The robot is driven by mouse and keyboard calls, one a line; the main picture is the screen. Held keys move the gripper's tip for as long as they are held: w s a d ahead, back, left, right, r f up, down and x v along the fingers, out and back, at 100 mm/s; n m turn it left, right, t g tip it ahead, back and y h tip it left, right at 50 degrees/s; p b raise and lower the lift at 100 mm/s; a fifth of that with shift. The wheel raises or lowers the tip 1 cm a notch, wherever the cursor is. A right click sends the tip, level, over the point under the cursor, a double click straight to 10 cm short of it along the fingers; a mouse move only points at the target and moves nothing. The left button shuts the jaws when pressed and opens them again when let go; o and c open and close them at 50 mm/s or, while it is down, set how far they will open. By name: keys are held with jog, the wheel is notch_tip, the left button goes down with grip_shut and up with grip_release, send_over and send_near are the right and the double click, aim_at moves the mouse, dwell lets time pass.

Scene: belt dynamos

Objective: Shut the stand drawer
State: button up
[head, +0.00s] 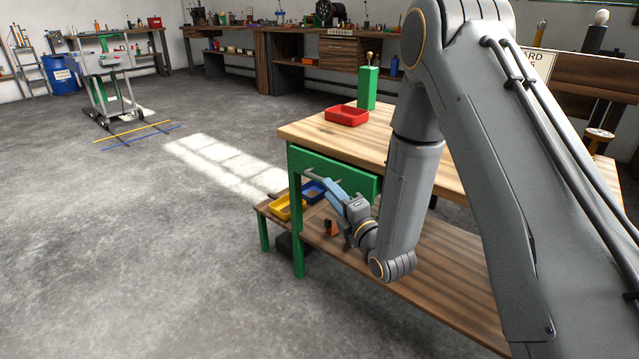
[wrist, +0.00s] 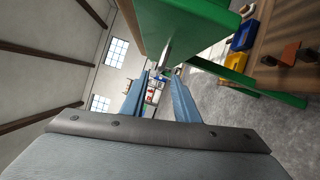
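The stand is a wooden-topped bench (head: 300,131) with green legs. Its green drawer front (head: 345,172) shows under the top; how far it stands out is hard to tell. The front also fills the top of the wrist view (wrist: 185,22). A grey handle (head: 309,174) sticks out from its left part. My gripper (head: 328,185) is just in front of the drawer, beside the handle. In the wrist view its two blue fingers (wrist: 160,80) are apart, with the handle's bar (wrist: 166,54) seen near the gap between their tips. Contact cannot be told.
A red tray (head: 346,116) and a green block (head: 367,88) stand on the top. A yellow bin (head: 287,209), a blue bin (head: 313,193) and a small orange item (head: 331,228) are on the lower shelf (head: 430,285).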

aim_at(319, 178)
jog(key=b+x, duration=0.1)
jog(key=x, duration=0.6)
jog(key=shift+w+a+r, duration=0.15)
jog(key=shift+w+a, duration=0.1)
jog(key=shift+w, duration=0.1)
jog(key=shift+c, duration=0.4)
grip_shut()
